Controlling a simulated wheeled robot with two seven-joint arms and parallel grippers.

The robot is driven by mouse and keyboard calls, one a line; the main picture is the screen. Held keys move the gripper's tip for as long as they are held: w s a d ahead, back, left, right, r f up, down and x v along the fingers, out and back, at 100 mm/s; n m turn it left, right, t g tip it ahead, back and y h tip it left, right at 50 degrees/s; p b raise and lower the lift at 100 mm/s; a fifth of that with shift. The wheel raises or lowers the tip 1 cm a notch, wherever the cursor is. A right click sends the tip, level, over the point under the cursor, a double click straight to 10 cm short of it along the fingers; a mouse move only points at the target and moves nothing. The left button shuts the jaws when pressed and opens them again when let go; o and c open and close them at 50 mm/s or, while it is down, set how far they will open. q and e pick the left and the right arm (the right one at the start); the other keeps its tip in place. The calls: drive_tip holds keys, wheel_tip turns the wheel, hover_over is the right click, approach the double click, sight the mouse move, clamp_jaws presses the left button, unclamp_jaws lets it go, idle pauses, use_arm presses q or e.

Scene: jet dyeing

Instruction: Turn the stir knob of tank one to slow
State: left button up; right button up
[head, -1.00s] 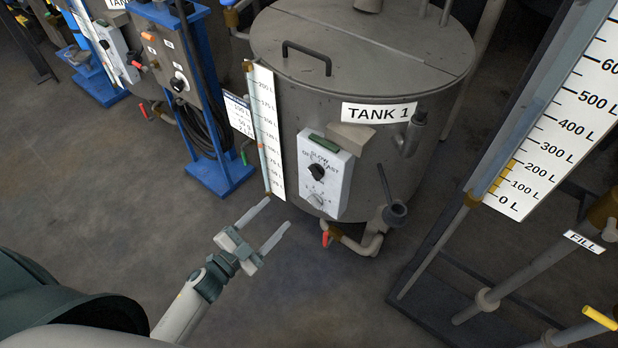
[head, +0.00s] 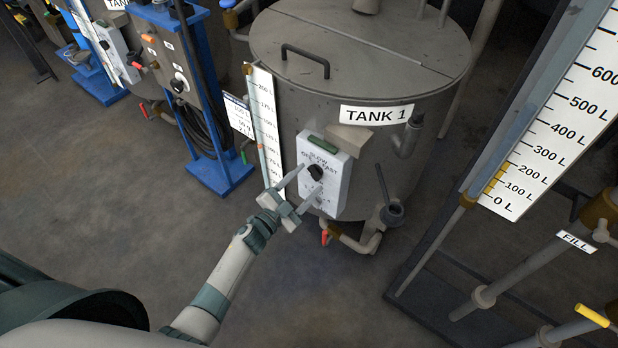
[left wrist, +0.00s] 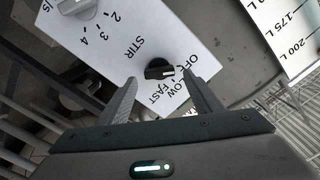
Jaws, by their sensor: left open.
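The white control panel (head: 337,190) on tank one (head: 370,80) carries the black stir knob (head: 316,172), with OFF, SLOW and FAST around it. In the left wrist view the black knob (left wrist: 159,69) lies between and ahead of the fingertips, under the word STIR. Its white mark faces the OFF and SLOW side; I cannot tell exactly which it points to. My left gripper (head: 311,181) is open, its fingers on either side of the knob in the picture. It also shows in the left wrist view (left wrist: 160,78); contact cannot be told. My right gripper is out of view.
A grey numbered knob (left wrist: 76,6) sits on the same panel. A level scale (head: 268,130) stands left of it. A valve with a red handle (head: 325,238) and pipes lie below. A blue-framed stand (head: 222,175) is at left; the floor in front is clear.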

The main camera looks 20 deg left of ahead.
use_arm(q)
drive_tip(key=shift+w+d, duration=0.25)
drive_tip(key=shift+w, duration=0.5)
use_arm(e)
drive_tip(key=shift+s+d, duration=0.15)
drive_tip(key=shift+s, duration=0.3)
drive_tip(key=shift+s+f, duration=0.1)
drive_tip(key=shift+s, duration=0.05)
use_arm(q)
drive_tip(key=c, duration=1.1)
drive_tip(key=shift+o, duration=0.2)
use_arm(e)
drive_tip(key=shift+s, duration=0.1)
